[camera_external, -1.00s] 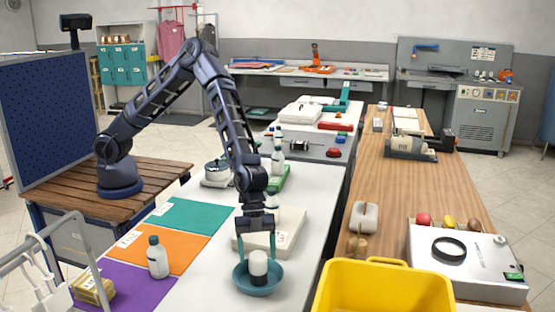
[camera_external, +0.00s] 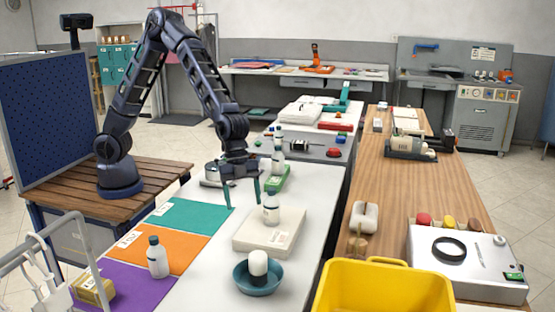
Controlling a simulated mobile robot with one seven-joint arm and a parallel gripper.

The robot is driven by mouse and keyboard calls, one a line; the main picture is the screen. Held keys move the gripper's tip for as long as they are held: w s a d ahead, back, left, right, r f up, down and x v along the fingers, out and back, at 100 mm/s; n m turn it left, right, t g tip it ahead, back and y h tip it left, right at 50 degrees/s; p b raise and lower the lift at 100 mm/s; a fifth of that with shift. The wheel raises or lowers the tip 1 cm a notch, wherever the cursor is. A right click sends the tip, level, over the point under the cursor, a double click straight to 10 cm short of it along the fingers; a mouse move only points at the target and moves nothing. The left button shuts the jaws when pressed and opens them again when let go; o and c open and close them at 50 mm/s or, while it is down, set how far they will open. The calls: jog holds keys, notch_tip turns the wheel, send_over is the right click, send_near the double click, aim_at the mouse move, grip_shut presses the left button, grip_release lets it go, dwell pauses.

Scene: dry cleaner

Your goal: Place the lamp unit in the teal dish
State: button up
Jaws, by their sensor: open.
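The lamp unit (camera_external: 258,263), a white rounded piece with a dark lower part, stands upright inside the teal dish (camera_external: 257,287) at the front of the white table. My gripper (camera_external: 243,203) is open and empty. It is behind and above the dish, over the table near the white box, with its fingers pointing down and apart from the lamp unit.
A yellow bin (camera_external: 383,290) stands at right.

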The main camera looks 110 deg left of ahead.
jog(key=s+a+r+n+t+y, duration=0.1)
jog(key=s+a+r+n+y, duration=0.15)
jog(key=s+a+r, duration=0.7)
jog(key=s+a+r+n+y, duration=0.2)
jog(key=s+a+r+n, duration=0.35)
jog(key=s, duration=0.75)
jog(key=s+a+r+n, duration=0.1)
jog(key=s+a, duration=0.3)
jog(key=s, duration=0.6)
jog(key=s+a+r+n+h, duration=0.1)
jog(key=s+a+r+n, duration=0.1)
jog(key=s, duration=0.9)
jog(key=shift+s+a+r+n+t, duration=0.15)
jog(key=shift+a+r+n+t, duration=0.3)
jog(key=shift+a, duration=0.65)
jog(key=shift+r, duration=0.1)
